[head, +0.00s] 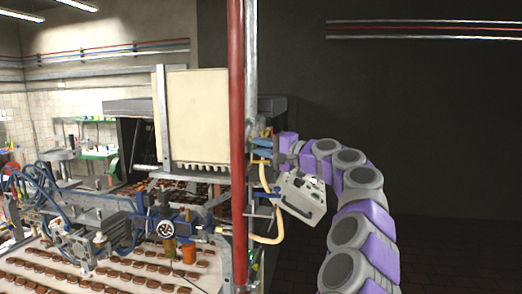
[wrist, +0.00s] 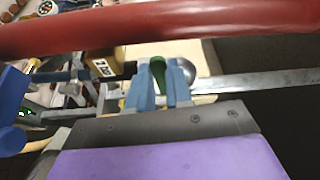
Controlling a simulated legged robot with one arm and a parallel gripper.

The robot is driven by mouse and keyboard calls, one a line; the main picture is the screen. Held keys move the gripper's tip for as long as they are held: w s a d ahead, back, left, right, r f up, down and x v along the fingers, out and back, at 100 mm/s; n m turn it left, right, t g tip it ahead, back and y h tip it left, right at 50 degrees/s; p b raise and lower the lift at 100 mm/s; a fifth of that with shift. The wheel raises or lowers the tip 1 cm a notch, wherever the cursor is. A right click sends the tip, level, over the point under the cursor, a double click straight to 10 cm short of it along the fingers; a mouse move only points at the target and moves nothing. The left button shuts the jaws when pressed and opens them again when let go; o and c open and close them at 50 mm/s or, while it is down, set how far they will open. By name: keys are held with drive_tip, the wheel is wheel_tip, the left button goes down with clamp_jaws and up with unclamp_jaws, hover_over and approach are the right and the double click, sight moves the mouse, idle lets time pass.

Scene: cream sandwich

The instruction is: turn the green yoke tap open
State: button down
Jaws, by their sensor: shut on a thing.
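The green yoke tap (wrist: 158,72) shows in the wrist view as a small green part between the two blue fingers of my gripper (wrist: 160,88). The fingers stand on either side of it and are shut on it. They cover most of the tap, so how far it is turned cannot be told. In the head view my gripper (head: 264,143) reaches in from the right, close beside the upright pipes. The tap is too small and hidden to make out there.
A red pipe (head: 237,190) stands upright beside a grey pipe (head: 251,60); the red one crosses the top of the wrist view. A yellow hose (head: 275,233) hangs below my gripper. A conveyor with rows of brown biscuits (head: 110,276) lies left. The right side is clear.

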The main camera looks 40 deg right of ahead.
drive_tip(key=shift+w+d+f+n+t+y, duration=0.25)
drive_tip(key=shift+f+n+y, duration=0.45)
drive_tip(key=shift+n, duration=1.05)
drive_tip(key=shift+w+d+f+n+t+y, duration=0.25)
drive_tip(key=shift+f+n+y, duration=0.45)
drive_tip(key=shift+n, duration=1)
drive_tip(key=shift+w+d+f+n+t+y, duration=0.25)
drive_tip(key=shift+f+n+y, duration=0.45)
drive_tip(key=shift+n, duration=1.05)
drive_tip(key=shift+f, duration=0.15)
drive_tip(key=c, duration=1.1)
unclamp_jaws()
drive_tip(key=shift+w+d, duration=0.15)
drive_tip(key=shift+d, duration=0.05)
drive_tip(key=shift+o, duration=0.3)
drive_tip(key=shift+s, duration=0.25)
